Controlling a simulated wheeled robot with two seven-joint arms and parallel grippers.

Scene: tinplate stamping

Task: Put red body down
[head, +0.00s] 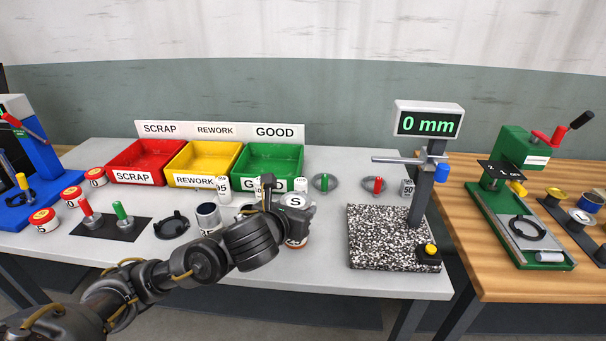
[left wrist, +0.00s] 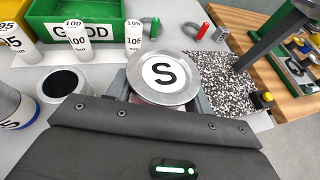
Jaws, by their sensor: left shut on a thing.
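My left gripper (head: 288,214) is shut on the red body (head: 296,242), in front of the green bin. A silver disc marked S (head: 292,201) is at the top of this held piece; it also shows in the left wrist view (left wrist: 163,77) between the jaws. Only a small reddish part of the body shows below the disc, and my gripper and wrist hide much of it. Whether its base touches the table I cannot tell. My right gripper is not in view.
The grey table (head: 328,258) has free room between my gripper and the speckled gauge base (head: 378,228). Red (head: 130,177), yellow (head: 182,180) and green bins (head: 241,182) stand behind. An open can (head: 208,213) and a black ring (head: 171,225) lie left of the gripper.

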